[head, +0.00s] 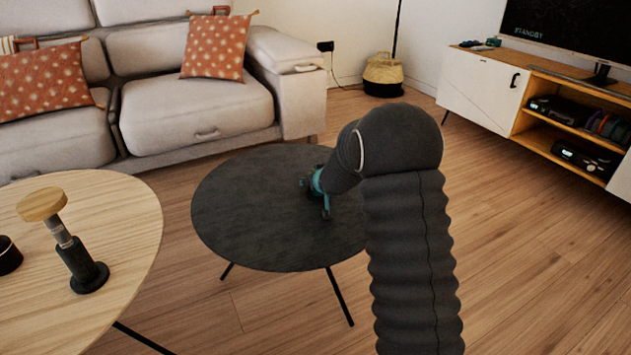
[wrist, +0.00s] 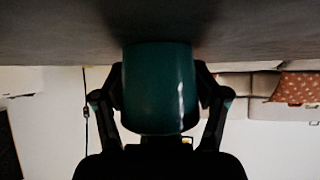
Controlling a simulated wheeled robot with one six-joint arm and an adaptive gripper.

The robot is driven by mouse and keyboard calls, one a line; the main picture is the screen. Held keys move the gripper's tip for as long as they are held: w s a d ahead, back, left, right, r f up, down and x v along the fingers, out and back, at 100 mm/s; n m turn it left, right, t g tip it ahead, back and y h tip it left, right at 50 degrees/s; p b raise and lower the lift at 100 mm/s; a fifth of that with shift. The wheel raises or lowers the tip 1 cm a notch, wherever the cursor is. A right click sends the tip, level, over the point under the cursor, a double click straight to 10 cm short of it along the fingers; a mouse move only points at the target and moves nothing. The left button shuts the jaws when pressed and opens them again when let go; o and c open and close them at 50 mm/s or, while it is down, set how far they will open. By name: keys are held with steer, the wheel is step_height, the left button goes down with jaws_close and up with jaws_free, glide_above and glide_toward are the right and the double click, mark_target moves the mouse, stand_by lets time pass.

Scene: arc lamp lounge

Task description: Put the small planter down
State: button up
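The small planter (wrist: 160,90) is a glossy teal cylinder in the middle of the wrist view, between the two fingers of my gripper (wrist: 160,76). The fingers press on its left and right sides. The wrist view looks upside down, with the dark grey table top along its upper edge. The planter's end is at or very near that surface; I cannot tell if it touches. In the head view, my gripper (head: 316,195) is low over the round dark table (head: 250,215), right of its middle. My arm hides part of the table there.
A round wooden table (head: 120,225) at the left holds a wood-topped dark grinder-like object (head: 75,255). A pale sofa (head: 200,110) stands behind. A TV cabinet (head: 480,90) and a basket (head: 383,77) are at the back right. The dark table's left half is clear.

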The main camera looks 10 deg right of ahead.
steer(key=shift+o, duration=0.5)
steer(key=shift+s+r, duration=0.15)
steer(key=shift+r, duration=0.3)
steer(key=s+d+r+h+p, duration=0.1)
steer(key=s+r, duration=0.5)
steer(key=s, duration=0.3)
steer(key=s+d+r+p, duration=0.1)
steer(key=s+d+r, duration=0.1)
steer(key=s+r, duration=0.55)
steer(key=s+r+g, duration=0.1)
steer(key=s+g, duration=0.1)
steer(key=s, duration=1.4)
steer(key=s+a+r+m+g, duration=0.1)
steer(key=s+r+g, duration=0.1)
steer(key=s, duration=1.5)
steer(key=shift+s+a+r+g, duration=0.15)
steer(key=shift+r+g, duration=0.15)
steer(key=shift+g, duration=0.4)
